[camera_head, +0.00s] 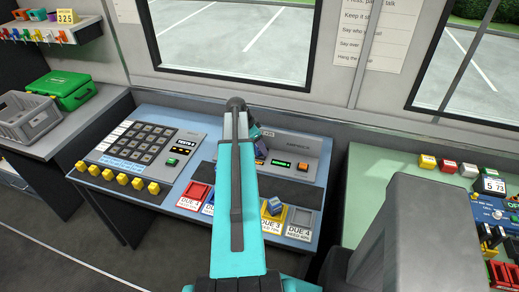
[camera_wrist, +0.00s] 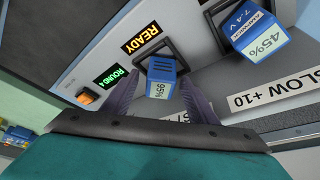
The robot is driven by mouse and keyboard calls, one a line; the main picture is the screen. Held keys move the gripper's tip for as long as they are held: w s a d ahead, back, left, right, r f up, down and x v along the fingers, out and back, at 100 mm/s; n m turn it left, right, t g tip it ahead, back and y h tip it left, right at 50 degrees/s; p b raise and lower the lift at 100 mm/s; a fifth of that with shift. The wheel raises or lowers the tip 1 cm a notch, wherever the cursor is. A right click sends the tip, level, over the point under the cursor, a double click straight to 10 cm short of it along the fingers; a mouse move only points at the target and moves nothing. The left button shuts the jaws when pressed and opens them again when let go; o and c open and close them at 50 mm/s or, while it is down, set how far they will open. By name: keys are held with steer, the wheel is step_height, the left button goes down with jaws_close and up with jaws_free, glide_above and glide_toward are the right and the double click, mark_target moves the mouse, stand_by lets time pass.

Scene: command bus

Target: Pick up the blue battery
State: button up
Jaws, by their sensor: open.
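In the wrist view, a blue battery with a white 95% label (camera_wrist: 162,78) sits in a dark-framed charger slot below a yellow READY sign. My gripper (camera_wrist: 161,84) is open, with one grey finger on each side of this battery. I cannot tell whether the fingers touch it. A second blue battery, marked 45% (camera_wrist: 262,40), sits in another slot to the upper right. In the head view, another blue battery (camera_head: 273,206) stands at the yellow DUE 3 tray (camera_head: 264,222). My arm hides most of the gripper area there.
The console (camera_head: 138,118) carries a dark keypad and several yellow knobs (camera_head: 123,180). A red tray (camera_head: 195,195) is left of my arm, and a pale DUE 4 tray (camera_head: 301,218) is to the right. A grey chair back (camera_head: 405,230) stands at the right.

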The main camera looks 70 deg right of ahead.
steer(key=shift+c, duration=0.3)
steer(key=c, duration=1.2)
steer(key=shift+r, duration=0.25)
steer(key=shift+r+b, duration=1)
steer(key=shift+r, duration=0.45)
steer(key=s+a+b, duration=0.1)
steer(key=s+a, duration=0.1)
steer(key=a, duration=0.1)
steer(key=s+a+b, duration=0.2)
steer(key=s+a, duration=0.1)
steer(key=a, duration=0.1)
steer(key=s+a+r+b, duration=0.1)
steer(key=s+a+b, duration=0.1)
steer(key=s+a, duration=0.1)
steer(key=shift+s+a, duration=0.15)
steer(key=shift+a, duration=0.15)
steer(key=shift+b, duration=0.65)
steer(key=b, duration=0.3)
steer(key=shift+s+a, duration=0.2)
steer(key=a+b, duration=0.1)
steer(key=b, duration=0.4)
steer(key=shift+s+r+b, duration=0.15)
steer(key=shift+s+b, duration=0.25)
